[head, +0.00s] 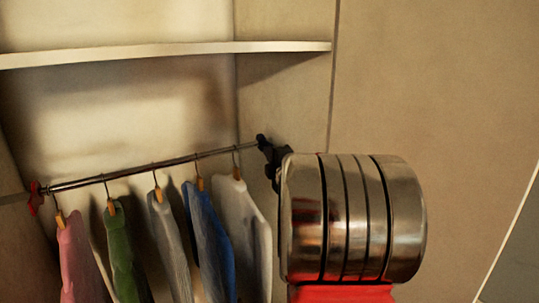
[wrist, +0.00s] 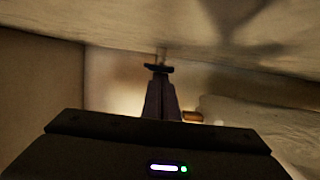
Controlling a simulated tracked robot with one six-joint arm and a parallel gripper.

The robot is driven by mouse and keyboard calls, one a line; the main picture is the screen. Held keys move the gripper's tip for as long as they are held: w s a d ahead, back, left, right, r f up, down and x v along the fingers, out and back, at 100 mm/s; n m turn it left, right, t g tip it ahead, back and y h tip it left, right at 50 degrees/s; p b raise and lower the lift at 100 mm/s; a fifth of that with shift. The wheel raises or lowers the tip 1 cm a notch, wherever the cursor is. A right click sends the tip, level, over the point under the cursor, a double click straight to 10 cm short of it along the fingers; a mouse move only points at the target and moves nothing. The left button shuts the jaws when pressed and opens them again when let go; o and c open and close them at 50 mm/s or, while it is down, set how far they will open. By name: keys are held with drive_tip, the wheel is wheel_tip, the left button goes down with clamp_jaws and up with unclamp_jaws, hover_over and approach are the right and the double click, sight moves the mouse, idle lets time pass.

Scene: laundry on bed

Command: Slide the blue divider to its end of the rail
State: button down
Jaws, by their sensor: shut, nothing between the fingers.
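The metal rail (head: 130,174) runs across the closet under the shelf in the head view, rising toward the right. A red divider (head: 35,200) sits at its left end. I cannot make out a blue divider in either view; my gripper and arm cover the rail's right end. My gripper (head: 262,140) is at that right end, in front of the side wall. In the wrist view its fingers (wrist: 159,70) are together, with nothing seen between them. I cannot tell whether the fingertips touch anything.
Several garments hang from the rail: pink (head: 75,255), green (head: 120,250), grey (head: 165,235), blue (head: 208,240) and white (head: 240,225), the white one nearest my gripper. A shelf (head: 170,50) is above. A plain panel (head: 440,110) fills the right.

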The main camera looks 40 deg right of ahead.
drive_tip(key=s+a, duration=0.8)
idle(0.4)
drive_tip(key=shift+a, duration=0.1)
idle(0.5)
